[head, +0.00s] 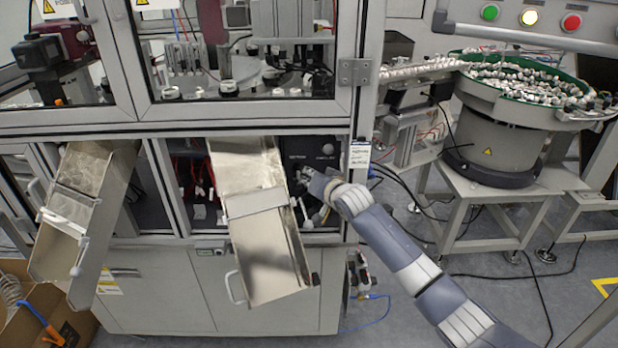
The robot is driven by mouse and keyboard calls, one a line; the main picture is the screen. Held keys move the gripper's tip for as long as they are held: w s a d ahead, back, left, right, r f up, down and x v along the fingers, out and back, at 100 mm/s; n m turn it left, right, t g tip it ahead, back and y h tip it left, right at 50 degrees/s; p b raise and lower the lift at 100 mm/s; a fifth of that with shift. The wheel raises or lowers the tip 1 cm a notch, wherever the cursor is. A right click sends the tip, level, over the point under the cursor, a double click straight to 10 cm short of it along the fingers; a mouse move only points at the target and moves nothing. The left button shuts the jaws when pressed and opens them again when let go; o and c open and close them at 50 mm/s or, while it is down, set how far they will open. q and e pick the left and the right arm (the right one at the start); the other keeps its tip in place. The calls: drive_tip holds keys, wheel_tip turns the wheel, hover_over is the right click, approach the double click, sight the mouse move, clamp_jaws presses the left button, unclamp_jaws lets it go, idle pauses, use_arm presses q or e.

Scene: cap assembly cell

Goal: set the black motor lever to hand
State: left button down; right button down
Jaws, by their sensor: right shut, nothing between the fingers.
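A black panel (312,145) with small white lettering sits inside the open bay of the machine, right of the centre chute. The black motor lever cannot be told apart on this dark panel, and its setting cannot be read. My right arm reaches in from the lower right. My right gripper (303,174) is at the bay opening, just below the panel's lettering, shut and empty. Whether it touches anything there is too small to tell. My left gripper is not in view.
A metal chute (262,225) slopes out of the bay close left of my right gripper. A second chute (85,215) is further left. A bowl feeder (500,125) stands at the right with cables below it. The machine's frame post (360,110) borders the bay.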

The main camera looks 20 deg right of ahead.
drive_tip(key=f+t+b, duration=0.1)
drive_tip(key=b, duration=0.1)
drive_tip(key=f+t+b, duration=0.1)
drive_tip(key=b, duration=0.1)
drive_tip(key=f+n+t+b, duration=0.1)
drive_tip(key=b, duration=0.1)
drive_tip(key=shift+s+a+f, duration=0.1)
drive_tip(key=shift+s+f, duration=0.15)
drive_tip(key=shift+s, duration=0.05)
